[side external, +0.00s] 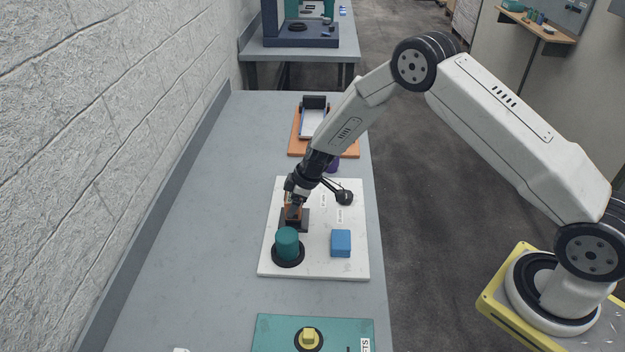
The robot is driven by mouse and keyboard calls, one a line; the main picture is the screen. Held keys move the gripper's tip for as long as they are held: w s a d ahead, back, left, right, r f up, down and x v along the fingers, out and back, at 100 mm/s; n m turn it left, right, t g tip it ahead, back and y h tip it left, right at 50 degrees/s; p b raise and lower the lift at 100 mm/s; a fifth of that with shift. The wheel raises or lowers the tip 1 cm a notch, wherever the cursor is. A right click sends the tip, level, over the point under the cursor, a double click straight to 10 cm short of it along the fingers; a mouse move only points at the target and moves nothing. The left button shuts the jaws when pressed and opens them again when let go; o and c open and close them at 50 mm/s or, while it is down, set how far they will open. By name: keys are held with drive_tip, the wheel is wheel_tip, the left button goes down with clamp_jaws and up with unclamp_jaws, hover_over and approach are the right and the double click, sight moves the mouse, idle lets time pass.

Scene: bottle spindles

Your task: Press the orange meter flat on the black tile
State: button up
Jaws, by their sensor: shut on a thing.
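The orange meter (290,212) shows only as a small orange-brown patch, mostly hidden by my gripper. My gripper (293,209) points down at the left of the white board and is shut on the meter. The black tile (304,222) lies on the white board (315,262), right under the gripper and the meter. At this size I cannot tell whether the meter touches the tile or is held just above it, or whether it is level.
A teal cylinder (287,241) on a black round base stands close in front of the tile. A blue block (341,242) and a black round piece (345,198) are at the right. A teal board (270,335) lies nearer; an orange board (350,151) lies behind.

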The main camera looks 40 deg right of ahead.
drive_tip(key=shift+f, duration=0.45)
idle(1.1)
drive_tip(key=shift+r, duration=0.15)
drive_tip(key=shift+r, duration=3.4)
